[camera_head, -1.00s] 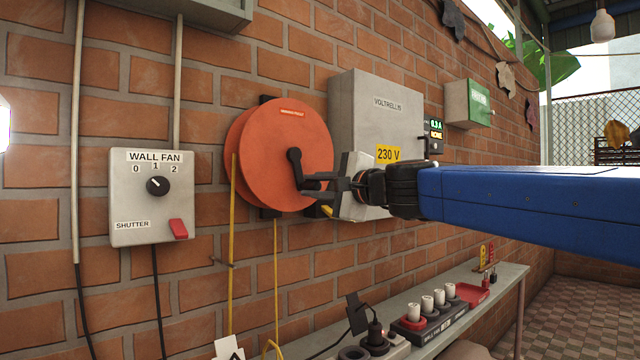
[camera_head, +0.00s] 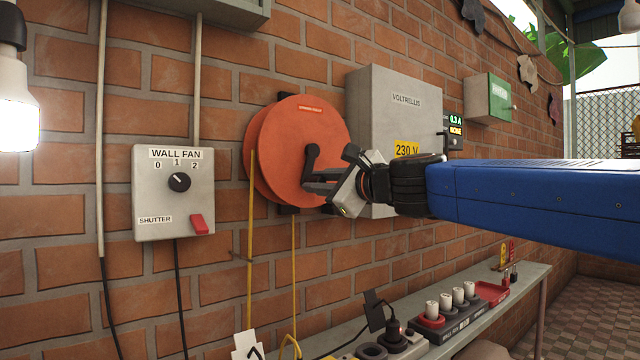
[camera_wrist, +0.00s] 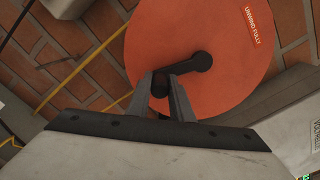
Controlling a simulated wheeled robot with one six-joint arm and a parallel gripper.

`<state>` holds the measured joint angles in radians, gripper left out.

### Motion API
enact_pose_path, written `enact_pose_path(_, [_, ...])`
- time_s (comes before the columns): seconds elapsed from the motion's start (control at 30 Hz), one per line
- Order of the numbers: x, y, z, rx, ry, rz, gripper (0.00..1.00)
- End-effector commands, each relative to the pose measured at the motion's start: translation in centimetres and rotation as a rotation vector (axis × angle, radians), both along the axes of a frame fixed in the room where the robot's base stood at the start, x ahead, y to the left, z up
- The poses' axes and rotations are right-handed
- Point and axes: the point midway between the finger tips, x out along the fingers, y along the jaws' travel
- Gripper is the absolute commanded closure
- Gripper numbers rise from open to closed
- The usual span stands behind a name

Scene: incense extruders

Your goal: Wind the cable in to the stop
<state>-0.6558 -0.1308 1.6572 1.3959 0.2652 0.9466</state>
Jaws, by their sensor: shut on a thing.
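An orange cable reel (camera_head: 300,135) is mounted on the brick wall, with a black crank (camera_head: 312,160) on its face. A yellow cable (camera_head: 251,230) hangs down from the reel's left side, and another yellow length (camera_head: 294,270) hangs below it. My gripper (camera_head: 325,185) is at the reel's lower right, shut on the crank's handle. In the wrist view the two fingers (camera_wrist: 168,95) close around the handle end, and the crank arm (camera_wrist: 192,64) runs up and right from it to the hub. The reel (camera_wrist: 165,40) carries a label reading "UNWIND FULLY".
A grey box marked 230 V (camera_head: 385,110) stands right of the reel, behind my gripper. A wall fan switch box (camera_head: 150,220) is at the left. A shelf (camera_head: 535,280) below holds sockets and a red tray (camera_head: 492,292). A lit bulb (camera_head: 15,105) hangs far left.

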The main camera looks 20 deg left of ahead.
Motion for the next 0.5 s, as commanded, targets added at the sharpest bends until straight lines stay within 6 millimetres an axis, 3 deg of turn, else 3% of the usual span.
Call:
enact_pose_path(0.33, [-0.04,0.07,-0.19,-0.001,0.003,0.001,1.00])
enact_pose_path(0.37, [-0.04,0.07,-0.19,-0.001,0.003,0.001,0.78])
enact_pose_path(0.4, [-0.04,0.07,-0.18,-0.001,0.003,0.001,0.68])
enact_pose_path(0.43, [-0.04,0.07,-0.16,-0.002,0.003,0.001,0.61])
enact_pose_path(0.5, [-0.03,0.06,-0.14,-0.001,0.002,0.002,0.61])
